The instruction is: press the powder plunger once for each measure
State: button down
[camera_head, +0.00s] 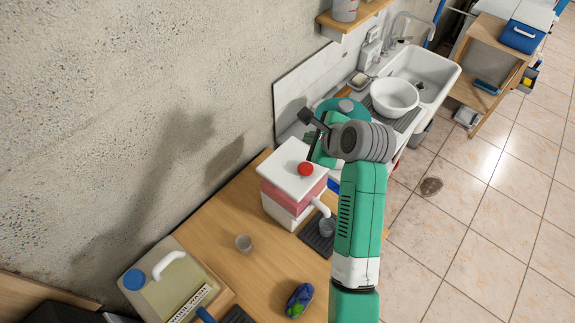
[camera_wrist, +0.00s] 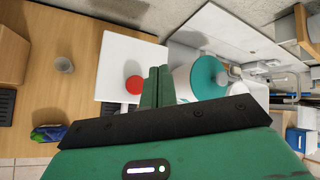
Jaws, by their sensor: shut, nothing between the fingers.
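The powder dispenser (camera_head: 275,211) is a white box with a red-pink band, standing on the wooden counter. Its round red plunger (camera_head: 305,169) sits on the white top and also shows in the wrist view (camera_wrist: 134,85). A white spout (camera_head: 321,207) points down over a small grey cup (camera_head: 327,229) on a dark grate. My gripper (camera_wrist: 158,72) is shut and empty. In the wrist view its green fingers are just right of the plunger, apart from it in the picture. In the head view my gripper is partly hidden behind my wrist, by the dispenser's far side.
Another small cup (camera_head: 243,243) stands left of the dispenser. A teal-lidded pot (camera_wrist: 208,77) stands close beyond my fingers. A sink (camera_head: 424,72) with a white bowl (camera_head: 394,95) lies farther back.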

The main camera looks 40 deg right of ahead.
jog(key=shift+f, duration=0.2)
jog(key=b, duration=0.8)
send_over(309, 170)
notch_tip(309, 170, down, 7)
jog(key=shift+a, duration=0.1)
jog(key=shift+f, duration=0.85)
jog(key=shift+f, duration=0.2)
dwell(0.9)
jog(key=shift+f+p, duration=0.15)
jog(key=shift+p, duration=0.15)
jog(key=shift+f, duration=0.1)
